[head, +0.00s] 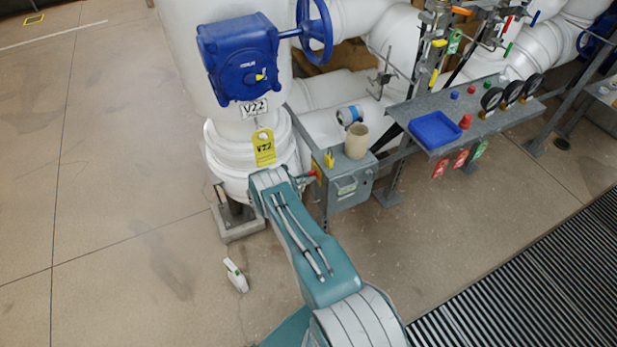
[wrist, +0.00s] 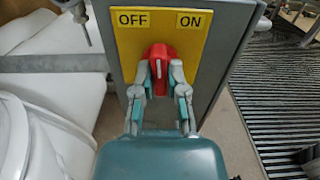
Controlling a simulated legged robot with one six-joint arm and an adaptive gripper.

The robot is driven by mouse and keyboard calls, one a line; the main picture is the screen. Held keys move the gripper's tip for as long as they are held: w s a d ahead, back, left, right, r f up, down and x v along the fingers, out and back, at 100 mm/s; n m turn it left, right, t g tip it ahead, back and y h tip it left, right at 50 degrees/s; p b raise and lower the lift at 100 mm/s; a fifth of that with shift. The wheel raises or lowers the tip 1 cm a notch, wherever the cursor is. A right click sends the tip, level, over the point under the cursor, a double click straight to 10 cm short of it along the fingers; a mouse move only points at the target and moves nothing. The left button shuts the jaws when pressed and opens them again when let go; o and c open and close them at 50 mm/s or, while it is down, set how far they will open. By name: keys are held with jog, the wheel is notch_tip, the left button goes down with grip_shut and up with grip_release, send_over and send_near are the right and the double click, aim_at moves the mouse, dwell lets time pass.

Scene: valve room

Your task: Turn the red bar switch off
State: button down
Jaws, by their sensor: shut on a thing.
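The red bar switch (wrist: 158,55) sits on a yellow plate (wrist: 187,43) on the front of a grey box (wrist: 228,35). The plate reads OFF at the upper left and ON at the upper right. The bar stands roughly upright between the two labels. My gripper (wrist: 160,80) is shut on the bar, with one finger on each side of it. In the head view a bit of red (head: 311,174) shows at the left side of the grey box (head: 350,188), next to the end of my arm. My gripper is mostly hidden there.
A beige cup (head: 356,141) stands on the box. A grey shelf (head: 465,135) with a blue tray (head: 435,130) is at the right. A white spray bottle (head: 236,276) is on the open floor.

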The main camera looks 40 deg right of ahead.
jog(key=n, duration=0.4)
jog(key=shift+n, duration=0.3)
jog(key=shift+w+r+n, duration=0.1)
jog(key=shift+n, duration=1.4)
jog(key=shift+w+n, duration=0.1)
jog(key=shift+n, duration=0.2)
jog(key=c, duration=0.7)
grip_release()
jog(key=shift+d, duration=0.1)
jog(key=v, duration=1.2)
jog(key=shift+f, duration=0.25)
